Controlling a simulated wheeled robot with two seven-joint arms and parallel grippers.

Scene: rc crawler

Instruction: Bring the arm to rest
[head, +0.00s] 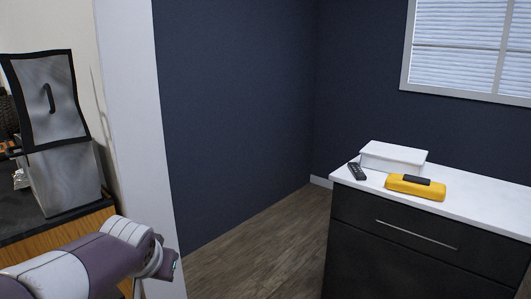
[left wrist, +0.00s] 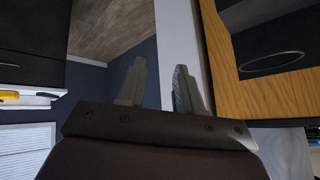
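My left arm (head: 85,262) comes in from the lower left of the head view, in front of the wooden counter. Its wrist end points toward the white wall edge, and its fingers cannot be made out there. In the left wrist view my left gripper (left wrist: 160,68) shows two grey fingers standing apart with nothing between them. My right arm and gripper are in neither view.
A dark-topped wooden counter (head: 50,236) bears a grey box (head: 63,178) beside my left arm. A white wall end (head: 140,120) stands close to the wrist. At right, a black cabinet (head: 400,245) bears a yellow case (head: 415,189), a white box (head: 393,157) and a remote (head: 357,172). The floor between is clear.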

